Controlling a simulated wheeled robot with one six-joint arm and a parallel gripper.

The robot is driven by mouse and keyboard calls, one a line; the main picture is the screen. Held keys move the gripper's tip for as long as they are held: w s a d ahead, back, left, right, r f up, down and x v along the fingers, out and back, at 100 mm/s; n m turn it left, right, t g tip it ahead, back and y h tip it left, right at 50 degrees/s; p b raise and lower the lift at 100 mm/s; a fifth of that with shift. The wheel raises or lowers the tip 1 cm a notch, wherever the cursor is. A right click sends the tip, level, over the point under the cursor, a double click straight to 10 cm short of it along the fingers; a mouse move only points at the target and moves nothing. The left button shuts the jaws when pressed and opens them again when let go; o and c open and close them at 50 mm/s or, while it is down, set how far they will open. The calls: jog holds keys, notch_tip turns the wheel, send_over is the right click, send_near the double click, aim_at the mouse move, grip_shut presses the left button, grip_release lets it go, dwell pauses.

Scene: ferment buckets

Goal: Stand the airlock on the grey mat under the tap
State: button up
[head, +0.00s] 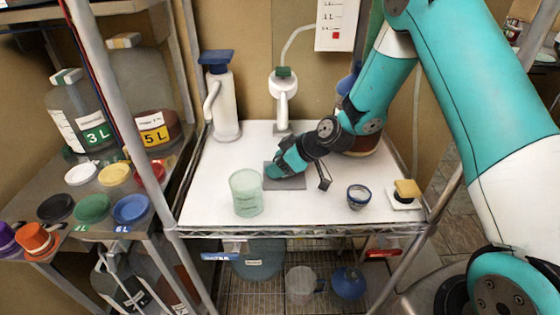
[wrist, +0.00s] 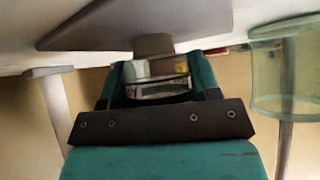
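The grey mat (head: 291,183) lies on the white worktop below the white tap (head: 282,88), and fills the top of the wrist view (wrist: 110,28). My gripper (head: 273,172) is low over the mat's left part, fingers pointing left. In the wrist view (wrist: 158,78) its teal fingers stand apart, with a clear, dark-banded piece (wrist: 158,88) filling the gap between them. This looks like the airlock, held between the fingers. The head view hides it behind the fingers. I cannot tell whether it touches the mat.
A green translucent cup (head: 246,195) stands close in front-left of the mat. A white pump bottle (head: 222,108) stands back left. The worktop's front middle is clear.

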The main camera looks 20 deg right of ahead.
jog(key=shift+o, duration=1.4)
jog(key=b+v, duration=0.2)
jog(key=v, duration=1)
jog(key=s+a+r+g, duration=0.3)
jog(key=s+a+r, duration=0.4)
jog(key=s+a, duration=0.25)
jog(key=s+r+m+g+h, duration=0.1)
jog(key=s+r, duration=0.1)
jog(key=s, duration=0.5)
jog(key=s+r+m+g+h, duration=0.1)
jog(key=s+r+g+h, duration=0.1)
jog(key=s, duration=0.6)
jog(key=shift+s+a+m, duration=0.35)
jog(key=shift+a+m, duration=0.05)
jog(key=shift+a, duration=0.05)
